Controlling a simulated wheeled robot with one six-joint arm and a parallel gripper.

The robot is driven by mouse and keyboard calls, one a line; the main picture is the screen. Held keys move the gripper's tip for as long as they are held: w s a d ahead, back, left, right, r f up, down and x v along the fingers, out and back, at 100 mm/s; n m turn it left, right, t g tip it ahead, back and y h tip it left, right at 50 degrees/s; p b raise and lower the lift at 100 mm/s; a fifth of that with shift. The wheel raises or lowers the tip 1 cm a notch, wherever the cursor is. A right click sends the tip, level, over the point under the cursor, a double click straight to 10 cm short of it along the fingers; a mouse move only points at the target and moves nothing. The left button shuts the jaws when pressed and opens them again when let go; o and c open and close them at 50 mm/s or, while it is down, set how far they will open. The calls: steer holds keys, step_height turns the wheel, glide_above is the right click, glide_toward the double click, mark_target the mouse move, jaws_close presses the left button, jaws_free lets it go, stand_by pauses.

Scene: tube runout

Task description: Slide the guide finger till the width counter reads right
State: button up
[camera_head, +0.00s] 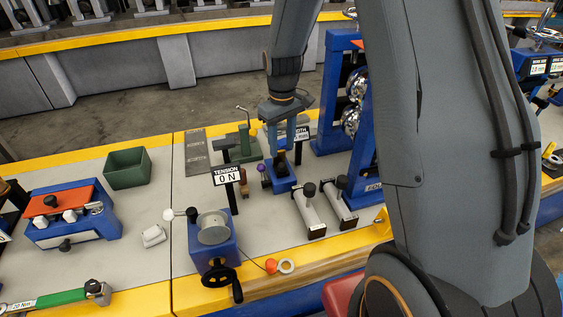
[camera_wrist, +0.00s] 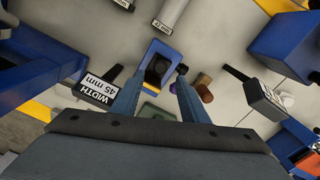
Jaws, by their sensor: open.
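My gripper (camera_head: 284,138) points down over a small blue block (camera_head: 279,181) with a dark knob on top. In the wrist view, my two blue fingers (camera_wrist: 161,80) are apart, one on either side of the dark knob (camera_wrist: 155,69) on the blue block (camera_wrist: 166,48). I cannot tell whether they touch it, or whether this is the guide finger. The width counter (camera_wrist: 96,90) reads 45 mm in the wrist view. In the head view its sign (camera_head: 302,133) is partly hidden behind my gripper.
A tension sign (camera_head: 227,175) reads 0 N above a blue crank unit (camera_head: 213,248). A tall blue frame (camera_head: 339,95) stands close right. A green bin (camera_head: 127,169) sits left.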

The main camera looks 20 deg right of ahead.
mark_target(282, 164)
step_height(282, 164, down, 8)
steer(key=shift+r+p, duration=0.2)
steer(key=shift+p, duration=0.55)
